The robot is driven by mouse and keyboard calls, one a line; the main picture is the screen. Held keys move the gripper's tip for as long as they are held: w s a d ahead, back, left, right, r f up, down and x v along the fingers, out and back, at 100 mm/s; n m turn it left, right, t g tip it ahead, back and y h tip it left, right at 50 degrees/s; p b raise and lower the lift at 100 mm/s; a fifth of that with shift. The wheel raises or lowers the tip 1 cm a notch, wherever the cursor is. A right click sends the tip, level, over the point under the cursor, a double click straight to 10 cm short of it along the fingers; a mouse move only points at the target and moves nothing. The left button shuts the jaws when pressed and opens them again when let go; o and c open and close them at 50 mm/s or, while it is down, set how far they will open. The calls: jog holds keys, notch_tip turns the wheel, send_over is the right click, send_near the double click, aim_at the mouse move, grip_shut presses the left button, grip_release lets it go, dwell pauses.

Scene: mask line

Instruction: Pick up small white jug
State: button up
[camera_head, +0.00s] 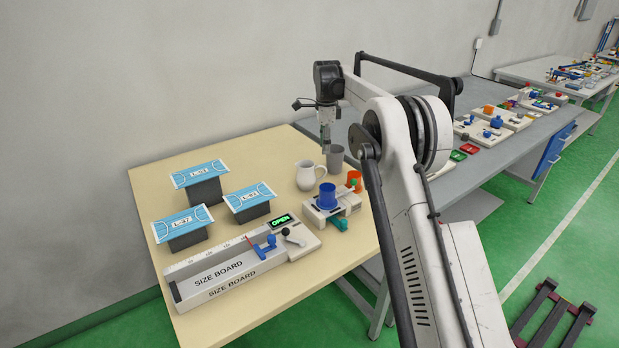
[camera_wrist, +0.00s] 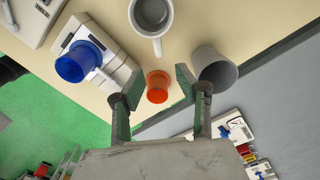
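The small white jug (camera_head: 306,176) stands upright on the beige table, with its handle toward the right. In the wrist view the jug (camera_wrist: 152,32) is seen from above near the top edge, its dark inside showing and its handle pointing down the picture. My gripper (camera_head: 325,148) hangs above the table, close to the jug and the grey cup. In the wrist view my gripper (camera_wrist: 157,80) has its two fingers spread apart with nothing held between them. The jug lies beyond the fingertips, apart from them.
A grey cup (camera_wrist: 214,68) stands right of the jug. An orange cup (camera_wrist: 158,86) shows between the fingers, below them. A blue cup (camera_head: 327,195) sits on a white device. The size board (camera_head: 240,264) and several mask stands (camera_head: 201,182) are to the left.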

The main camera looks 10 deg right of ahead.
aim_at(311, 175)
jog(key=f, duration=1.2)
jog(key=shift+s+a+f, duration=0.1)
jog(key=shift+a+f, duration=0.05)
jog(key=shift+a, duration=0.1)
grip_shut()
